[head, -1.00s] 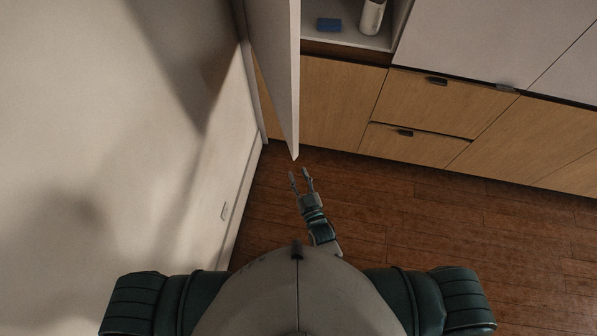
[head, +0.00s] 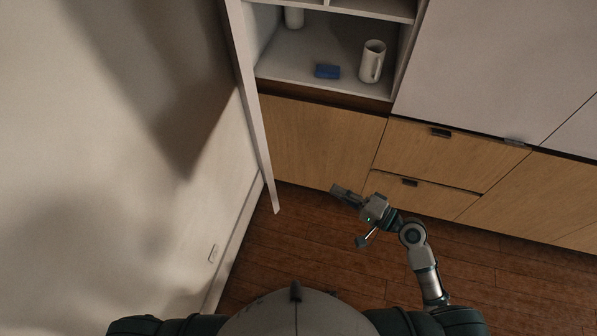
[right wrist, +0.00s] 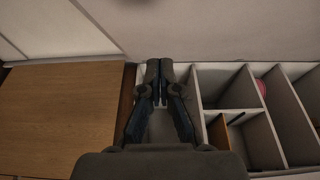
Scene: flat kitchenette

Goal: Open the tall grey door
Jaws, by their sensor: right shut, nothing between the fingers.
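The tall grey door (head: 254,115) stands swung wide open at the left of the cabinet, close to the pale wall, seen almost edge-on in the head view. The cabinet interior (head: 300,74) behind it is exposed. My right gripper (head: 340,190) is to the right of the door's lower free end, apart from it, over the floor in front of the wooden fronts. In the right wrist view its fingers (right wrist: 160,70) are together with nothing between them. My left gripper is out of view.
A white mug (head: 372,62) and a blue block (head: 327,71) sit on the cabinet shelf. Wooden drawers (head: 430,160) with dark handles are to the right. The wooden floor (head: 310,240) is clear. The wrist view shows white compartments (right wrist: 240,122).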

